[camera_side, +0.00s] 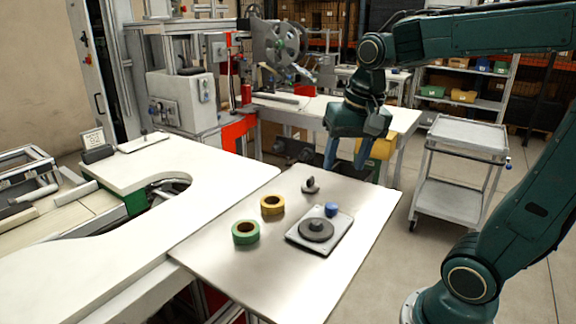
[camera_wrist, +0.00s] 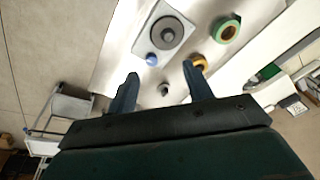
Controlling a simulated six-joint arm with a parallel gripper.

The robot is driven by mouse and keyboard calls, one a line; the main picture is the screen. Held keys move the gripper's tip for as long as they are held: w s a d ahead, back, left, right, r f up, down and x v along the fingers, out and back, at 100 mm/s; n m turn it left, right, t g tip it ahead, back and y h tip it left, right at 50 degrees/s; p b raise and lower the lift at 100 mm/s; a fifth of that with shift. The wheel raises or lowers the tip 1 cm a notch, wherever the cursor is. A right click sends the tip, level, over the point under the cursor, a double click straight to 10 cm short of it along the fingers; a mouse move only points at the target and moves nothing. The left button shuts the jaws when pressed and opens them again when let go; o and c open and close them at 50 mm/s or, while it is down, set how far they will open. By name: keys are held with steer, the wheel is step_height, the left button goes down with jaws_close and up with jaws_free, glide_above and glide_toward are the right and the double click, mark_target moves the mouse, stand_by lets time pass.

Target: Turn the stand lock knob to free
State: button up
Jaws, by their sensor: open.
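The stand is a light grey square plate (camera_side: 297,238) with a dark round disc (camera_side: 316,231) on top. A blue knob (camera_side: 331,209), apparently the lock knob, sits at the plate's far corner. Its setting cannot be read. In the wrist view the plate (camera_wrist: 146,43) and the blue knob (camera_wrist: 151,60) show beyond my fingertips. My gripper (camera_side: 345,160) is open and empty, above the far right edge of the steel table, apart from the knob. It also shows in the wrist view (camera_wrist: 160,72), fingers spread.
A green tape reel (camera_side: 245,232) and a yellow tape reel (camera_side: 272,205) lie left of the stand. A small dark-knobbed piece (camera_side: 310,185) stands behind it. The steel table's (camera_side: 225,270) front is clear. A grey cart (camera_side: 465,135) stands at the right.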

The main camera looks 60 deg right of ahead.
mark_target(332, 205)
steer(key=w+d+f+m+g, duration=0.2)
steer(key=w+d+m, duration=0.3)
steer(key=d+m, duration=0.1)
steer(key=shift+w+d+f+m+y, duration=0.2)
steer(key=shift+d+m+y, duration=0.1)
steer(key=shift+d, duration=0.25)
steer(key=shift+f, duration=0.1)
step_height(332, 205, down, 14)
steer(key=shift+r, duration=0.25)
stand_by(0.3)
steer(key=c, duration=1)
